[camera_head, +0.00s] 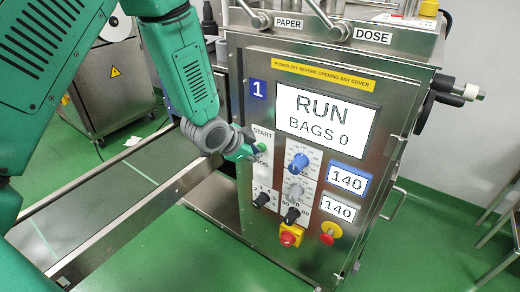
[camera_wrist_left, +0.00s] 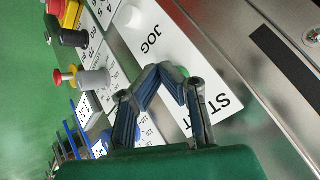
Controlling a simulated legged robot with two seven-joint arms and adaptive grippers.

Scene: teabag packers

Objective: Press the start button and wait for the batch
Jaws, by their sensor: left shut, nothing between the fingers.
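The packer's control panel (camera_head: 255,100) faces me, with a label reading START above a green start button (camera_head: 262,147). My left gripper (camera_head: 252,152) is at this button from the left, its fingers shut with nothing between them. In the left wrist view the closed fingertips (camera_wrist_left: 163,72) are over the white strip beside the START label (camera_wrist_left: 215,102), and they hide most of the button. I cannot tell how far it is pushed in. The screen (camera_head: 327,121) reads RUN, BAGS 0. My right gripper is not in view.
A white JOG button (camera_wrist_left: 130,17) is on the same strip. A blue knob (camera_head: 299,162), black switches, a red-and-yellow switch (camera_head: 289,237) and a red emergency stop (camera_head: 328,234) are nearby. A conveyor (camera_head: 95,215) runs at the left.

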